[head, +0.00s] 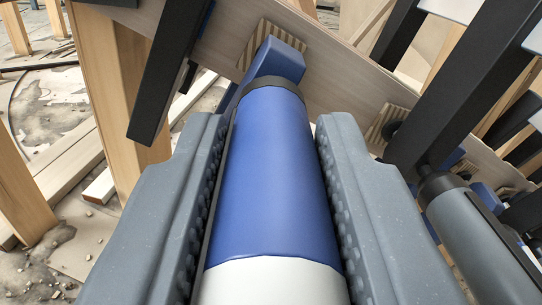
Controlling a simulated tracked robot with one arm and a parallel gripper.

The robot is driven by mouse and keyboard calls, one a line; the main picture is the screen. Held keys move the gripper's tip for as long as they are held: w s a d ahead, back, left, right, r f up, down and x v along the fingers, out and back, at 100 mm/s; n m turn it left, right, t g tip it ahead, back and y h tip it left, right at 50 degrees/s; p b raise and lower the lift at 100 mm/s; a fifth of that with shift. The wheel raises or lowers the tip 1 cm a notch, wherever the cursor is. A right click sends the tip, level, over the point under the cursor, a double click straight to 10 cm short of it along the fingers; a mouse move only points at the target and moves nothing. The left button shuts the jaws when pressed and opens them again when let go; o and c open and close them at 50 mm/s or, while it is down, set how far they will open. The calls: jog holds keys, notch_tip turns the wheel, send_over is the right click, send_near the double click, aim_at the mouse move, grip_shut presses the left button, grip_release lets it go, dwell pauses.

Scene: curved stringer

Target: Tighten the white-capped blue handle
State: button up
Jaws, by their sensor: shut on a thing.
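The blue handle (272,175) with its white cap (273,282) fills the middle of the head view, the cap nearest to me. My gripper (270,150) is shut on it, with one grey ribbed jaw along each side. The handle's far end has a dark collar (274,86) and meets a blue clamp part (277,62). That part presses against a striped wooden pad on the board. The clamp's screw is hidden.
A long wooden board (330,85) runs across the back, with striped pads (387,124). A black bar (171,72) stands close at left. Another clamp with a grey handle (475,235) and a black bar (465,85) is at right. Wooden posts (122,90) stand left above the littered floor.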

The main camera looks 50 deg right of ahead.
jog(key=m+b, duration=0.1)
jog(key=m, duration=0.1)
jog(key=m+b, duration=0.2)
jog(key=m, duration=0.1)
jog(key=shift+s+f+m, duration=0.15)
jog(key=shift+f+m, duration=0.15)
jog(key=shift+f, duration=0.1)
jog(key=m+b, duration=0.6)
jog(key=m, duration=0.1)
jog(key=shift+f+m+b, duration=0.1)
jog(key=shift+m+b, duration=0.2)
jog(key=shift+m, duration=0.1)
jog(key=shift+a+m+b, duration=0.1)
jog(key=shift+m+b, duration=0.35)
jog(key=shift+m, duration=0.75)
jog(key=shift+r, duration=0.2)
jog(key=o, duration=1)
